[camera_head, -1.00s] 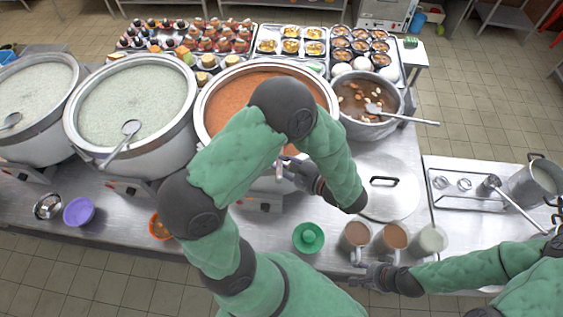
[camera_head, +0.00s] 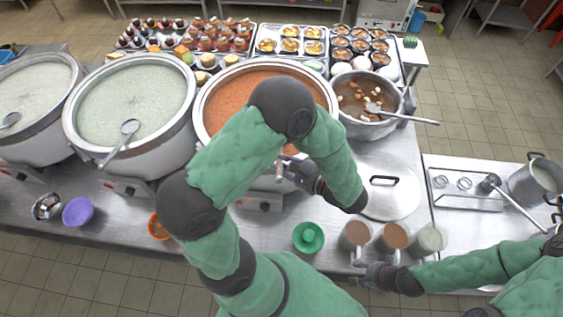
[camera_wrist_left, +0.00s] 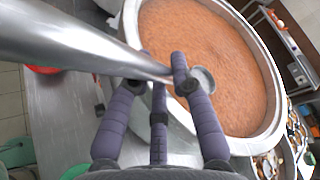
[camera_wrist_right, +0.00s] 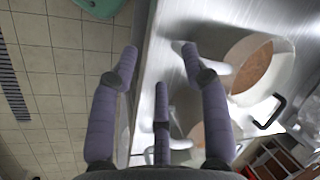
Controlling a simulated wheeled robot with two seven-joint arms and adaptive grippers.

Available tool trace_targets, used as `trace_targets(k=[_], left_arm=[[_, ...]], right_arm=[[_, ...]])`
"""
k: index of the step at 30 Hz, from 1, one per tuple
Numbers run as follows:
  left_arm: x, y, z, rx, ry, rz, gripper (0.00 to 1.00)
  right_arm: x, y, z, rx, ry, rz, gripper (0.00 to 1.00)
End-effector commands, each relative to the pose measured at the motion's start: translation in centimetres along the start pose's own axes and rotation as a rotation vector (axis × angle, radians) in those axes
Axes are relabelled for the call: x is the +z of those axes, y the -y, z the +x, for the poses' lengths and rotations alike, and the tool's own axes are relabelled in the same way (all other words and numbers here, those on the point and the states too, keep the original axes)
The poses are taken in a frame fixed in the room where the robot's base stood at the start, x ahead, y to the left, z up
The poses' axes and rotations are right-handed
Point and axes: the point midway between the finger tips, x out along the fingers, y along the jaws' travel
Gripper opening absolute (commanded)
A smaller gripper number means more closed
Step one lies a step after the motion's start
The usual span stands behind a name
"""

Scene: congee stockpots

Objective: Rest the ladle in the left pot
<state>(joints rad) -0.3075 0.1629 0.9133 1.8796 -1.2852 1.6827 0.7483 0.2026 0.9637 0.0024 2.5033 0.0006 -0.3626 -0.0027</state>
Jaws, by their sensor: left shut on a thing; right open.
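Three large pots stand in a row. The far-left pot (camera_head: 35,95) and the middle pot (camera_head: 135,100) hold pale congee, each with a ladle resting in it. The right one, an orange pot (camera_head: 262,72), holds orange congee. My left gripper (camera_head: 285,166) is at its front rim, partly hidden by my arm. In the left wrist view it (camera_wrist_left: 163,72) is shut on a metal ladle (camera_wrist_left: 75,38), whose bowl (camera_wrist_left: 203,80) shows over the orange congee by the rim; contact is unclear. My right gripper (camera_head: 359,273) is open and empty, close to the mugs; its fingers show in its wrist view (camera_wrist_right: 155,60).
A smaller soup pot (camera_head: 366,103) with its own ladle stands right of the orange pot. A lid (camera_head: 390,203), several mugs (camera_head: 393,238) and a green bowl (camera_head: 308,238) sit at the front. Purple (camera_head: 78,212) and orange (camera_head: 158,227) bowls sit front left.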

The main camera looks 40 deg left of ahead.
Motion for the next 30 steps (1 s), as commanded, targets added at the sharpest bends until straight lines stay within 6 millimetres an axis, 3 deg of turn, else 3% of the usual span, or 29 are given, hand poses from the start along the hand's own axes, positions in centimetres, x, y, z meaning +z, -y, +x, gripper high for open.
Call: trace_targets(k=[11,12,15,25,30], left_arm=[[-0.3,-0.3,0.2,0.0,0.0,-0.001,0.0],[-0.3,-0.3,0.1,0.0,0.0,-0.001,0.28],[-0.2,-0.3,0.1,0.0,0.0,-0.001,0.5],[-0.3,-0.3,0.1,0.0,0.0,0.0,0.5],[-0.3,-0.3,-1.2,-0.002,-0.003,-0.001,0.5]], right_arm=[[0.0,-0.2,0.5,0.0,0.0,0.0,0.47],[0.0,-0.2,0.5,0.0,0.0,0.0,0.47],[0.0,-0.2,0.5,0.0,0.0,0.0,0.47],[0.0,-0.2,0.5,0.0,0.0,0.0,0.47],[0.0,-0.2,0.5,0.0,0.0,0.0,0.47]])
